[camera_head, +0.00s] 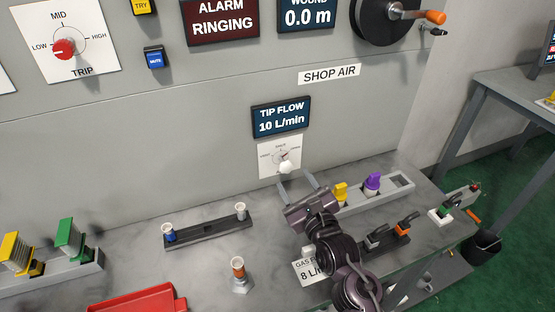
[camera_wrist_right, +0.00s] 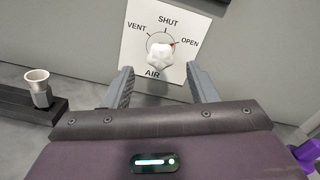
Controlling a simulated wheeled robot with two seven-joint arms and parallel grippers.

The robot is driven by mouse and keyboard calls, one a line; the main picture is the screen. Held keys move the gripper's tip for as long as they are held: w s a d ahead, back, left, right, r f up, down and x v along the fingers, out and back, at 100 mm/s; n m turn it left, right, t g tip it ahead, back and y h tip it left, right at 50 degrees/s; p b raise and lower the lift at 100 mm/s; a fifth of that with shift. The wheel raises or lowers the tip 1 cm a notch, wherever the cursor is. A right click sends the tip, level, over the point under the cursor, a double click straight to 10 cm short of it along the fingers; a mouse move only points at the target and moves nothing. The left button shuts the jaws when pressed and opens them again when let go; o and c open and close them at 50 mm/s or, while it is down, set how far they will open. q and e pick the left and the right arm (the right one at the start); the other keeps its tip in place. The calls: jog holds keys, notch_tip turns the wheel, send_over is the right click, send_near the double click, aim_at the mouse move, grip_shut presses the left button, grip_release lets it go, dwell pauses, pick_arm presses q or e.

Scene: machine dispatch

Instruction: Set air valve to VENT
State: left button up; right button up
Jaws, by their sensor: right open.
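The air valve is a white lobed knob (camera_wrist_right: 160,59) on a white plate (camera_wrist_right: 132,52) marked VENT, SHUT and OPEN, with AIR below. A red mark at the knob's upper right points toward OPEN. In the head view the knob (camera_head: 285,167) sits low on the grey panel, under the TIP FLOW display (camera_head: 281,117), which reads 10 L/min. My right gripper (camera_head: 297,181) is open and empty in front of the valve. In the wrist view its fingers (camera_wrist_right: 160,80) stand apart, one on each side below the knob, not visibly touching it. My left gripper is not in view.
A dark rack (camera_head: 208,232) with small vials stands left of my right arm. A grey tray (camera_head: 396,191) with yellow and purple pieces lies to its right. A capped vial (camera_head: 238,268) and a red tray (camera_head: 138,299) are nearer. Marble counter between them is clear.

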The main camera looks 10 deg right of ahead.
aim_at(287, 170)
jog(key=w, duration=0.2)
jog(key=w+p, duration=0.1)
jog(key=w, duration=0.1)
jog(key=shift+a+r, duration=0.25)
jog(key=shift+a, duration=0.05)
jog(key=shift+w+a+f, duration=0.1)
jog(key=shift+w+a, duration=0.05)
jog(key=shift+w, duration=0.45)
jog(key=shift+w+a+f, duration=0.1)
jog(key=shift+w, duration=0.45)
jog(key=c, duration=1)
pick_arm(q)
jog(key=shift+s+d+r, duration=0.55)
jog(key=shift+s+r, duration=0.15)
pick_arm(e)
jog(key=shift+o, duration=0.2)
